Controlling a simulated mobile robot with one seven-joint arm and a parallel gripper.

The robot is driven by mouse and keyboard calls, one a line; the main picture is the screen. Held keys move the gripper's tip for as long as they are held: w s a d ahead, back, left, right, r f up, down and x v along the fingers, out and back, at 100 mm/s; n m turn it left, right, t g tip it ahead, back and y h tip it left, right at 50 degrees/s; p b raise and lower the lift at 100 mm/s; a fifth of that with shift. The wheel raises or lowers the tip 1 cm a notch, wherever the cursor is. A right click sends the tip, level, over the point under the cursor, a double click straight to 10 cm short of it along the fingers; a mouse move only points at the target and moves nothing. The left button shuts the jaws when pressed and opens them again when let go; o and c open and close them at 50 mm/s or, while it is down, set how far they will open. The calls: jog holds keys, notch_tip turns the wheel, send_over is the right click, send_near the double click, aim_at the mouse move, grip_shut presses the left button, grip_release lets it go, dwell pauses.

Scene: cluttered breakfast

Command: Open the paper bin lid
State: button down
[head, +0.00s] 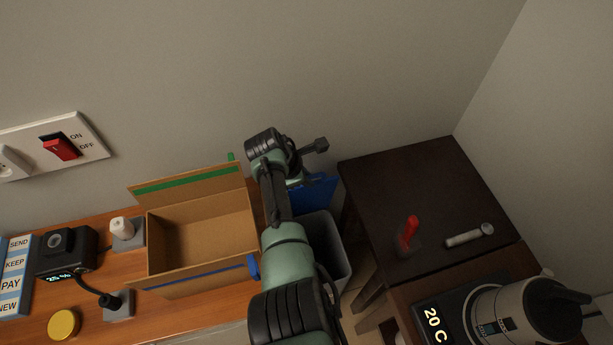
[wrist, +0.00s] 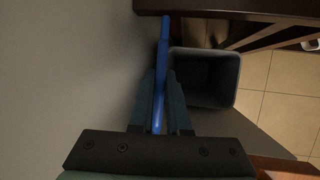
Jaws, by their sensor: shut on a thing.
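The paper bin (head: 335,250) is a grey, open-topped bin on the floor between the wooden desk and the dark table. Its dark inside shows in the wrist view (wrist: 205,80). The blue lid (head: 318,190) stands raised at the bin's wall side, and its edge shows as a thin upright strip in the wrist view (wrist: 164,45). My gripper (wrist: 162,90) is shut on the lid, one finger on each side. In the head view my arm hides the fingers and part of the bin.
An open cardboard box (head: 200,240) stands on the desk left of my arm. The dark table (head: 430,180), with a red upright object (head: 409,232) and a grey tube (head: 468,236), is close on the right. A kettle (head: 530,312) stands at lower right.

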jog(key=shift+w, duration=0.1)
dwell(0.3)
jog(key=c, duration=0.9)
grip_release()
jog(key=shift+r, duration=0.1)
jog(key=p+v, duration=0.3)
jog(key=v, duration=0.9)
jog(key=shift+a+r, duration=0.15)
jog(key=shift+r, duration=0.2)
